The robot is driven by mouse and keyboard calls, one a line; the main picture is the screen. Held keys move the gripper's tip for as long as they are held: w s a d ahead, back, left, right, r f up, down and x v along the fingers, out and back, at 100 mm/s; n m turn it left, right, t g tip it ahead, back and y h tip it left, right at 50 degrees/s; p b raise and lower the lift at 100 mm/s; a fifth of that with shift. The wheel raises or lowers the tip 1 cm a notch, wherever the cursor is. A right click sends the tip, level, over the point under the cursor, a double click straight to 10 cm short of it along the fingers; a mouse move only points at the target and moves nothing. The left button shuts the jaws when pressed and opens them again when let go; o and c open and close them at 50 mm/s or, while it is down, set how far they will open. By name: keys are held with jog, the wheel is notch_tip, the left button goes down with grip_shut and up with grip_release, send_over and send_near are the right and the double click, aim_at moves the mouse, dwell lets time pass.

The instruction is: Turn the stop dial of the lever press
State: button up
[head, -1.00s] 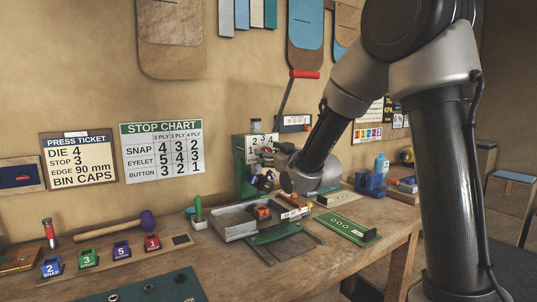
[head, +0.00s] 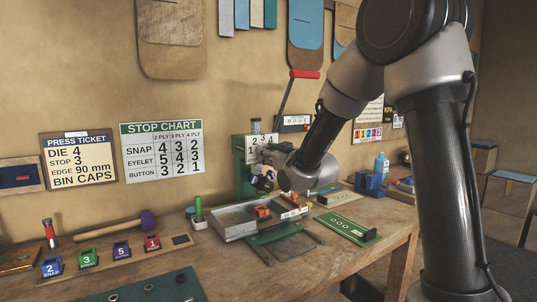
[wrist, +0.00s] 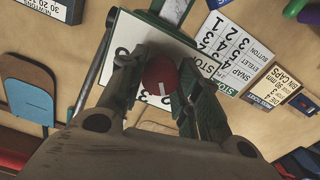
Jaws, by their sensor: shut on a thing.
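The lever press (head: 243,182) is green with a white number plate (head: 258,141) and a lever with a red handle (head: 304,74). In the wrist view its stop dial (wrist: 160,76) is a round red knob with a white mark, in front of the white plate (wrist: 128,38). My gripper (head: 264,160) is at the front of the press. In the wrist view my gripper (wrist: 163,88) has one finger on each side of the knob and is shut on it. The fingers cover part of the plate, so I cannot tell which number the mark meets.
The press ticket (head: 76,160) reads STOP 3, beside the stop chart (head: 162,152) on the wall. Coloured dies (head: 88,258) and a mallet (head: 112,228) lie left.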

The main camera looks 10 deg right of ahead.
jog(key=shift+m, duration=3.5)
jog(key=o, duration=1)
jog(key=shift+o, duration=0.2)
jog(key=v, duration=0.7)
jog(key=shift+s, duration=0.2)
